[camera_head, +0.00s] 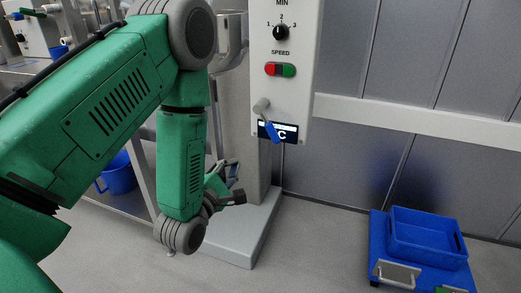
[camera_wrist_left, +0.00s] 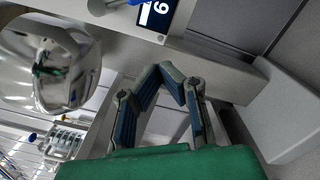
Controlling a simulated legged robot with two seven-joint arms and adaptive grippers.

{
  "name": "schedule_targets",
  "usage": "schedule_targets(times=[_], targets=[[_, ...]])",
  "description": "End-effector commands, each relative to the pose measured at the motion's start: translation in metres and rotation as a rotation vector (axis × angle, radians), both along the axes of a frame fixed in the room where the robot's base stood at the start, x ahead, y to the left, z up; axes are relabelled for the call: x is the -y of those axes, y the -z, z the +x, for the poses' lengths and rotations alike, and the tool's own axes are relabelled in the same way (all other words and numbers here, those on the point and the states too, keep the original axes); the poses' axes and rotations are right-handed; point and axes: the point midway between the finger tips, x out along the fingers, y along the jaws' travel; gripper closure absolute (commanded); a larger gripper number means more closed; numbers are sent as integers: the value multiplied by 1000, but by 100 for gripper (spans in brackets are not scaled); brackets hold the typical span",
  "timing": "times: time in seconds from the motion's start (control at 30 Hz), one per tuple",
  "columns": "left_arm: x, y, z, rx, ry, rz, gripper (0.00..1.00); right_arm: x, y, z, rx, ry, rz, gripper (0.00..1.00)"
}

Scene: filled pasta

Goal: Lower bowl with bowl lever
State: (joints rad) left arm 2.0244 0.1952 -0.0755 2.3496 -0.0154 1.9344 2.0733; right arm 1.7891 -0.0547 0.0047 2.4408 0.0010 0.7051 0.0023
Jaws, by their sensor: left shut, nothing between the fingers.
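The bowl lever (camera_head: 268,122), a grey stub with a blue handle hanging down to the right, is on the front of the white mixer housing. Its blue end also shows at the top of the left wrist view (camera_wrist_left: 136,2). The shiny metal bowl (camera_wrist_left: 42,65) is at the left of the wrist view; my arm hides it in the head view. My left gripper (camera_head: 232,182) is below and left of the lever, in front of the mixer column. In the wrist view its fingers (camera_wrist_left: 175,75) are shut and empty, apart from lever and bowl. My right gripper is out of view.
Above the lever are a red and green switch (camera_head: 280,70) and a speed knob (camera_head: 281,32); a dark display (camera_head: 284,132) is beside it. The grey mixer base (camera_head: 236,238) is on the floor. A blue crate (camera_head: 428,238) stands at lower right, a blue bucket (camera_head: 118,175) at left.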

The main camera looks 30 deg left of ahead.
Motion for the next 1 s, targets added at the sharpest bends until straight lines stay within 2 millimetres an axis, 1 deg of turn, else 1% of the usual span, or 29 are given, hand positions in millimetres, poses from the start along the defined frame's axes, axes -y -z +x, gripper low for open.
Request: schedule_targets(times=[0.27,0.37,0.43,0.57,0.7,0.9,1.0], targets=[[0,-1,0,0,0,0,100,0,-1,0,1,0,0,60],[-1,0,4,0,1,1,100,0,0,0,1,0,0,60],[-1,0,11,2,2,1,100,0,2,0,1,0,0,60],[-5,-1,32,4,3,3,100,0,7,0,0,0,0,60],[-11,-1,62,4,4,4,100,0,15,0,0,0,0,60],[-19,-2,102,3,2,4,100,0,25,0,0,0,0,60],[-2,-12,107,1,6,3,100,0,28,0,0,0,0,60]])
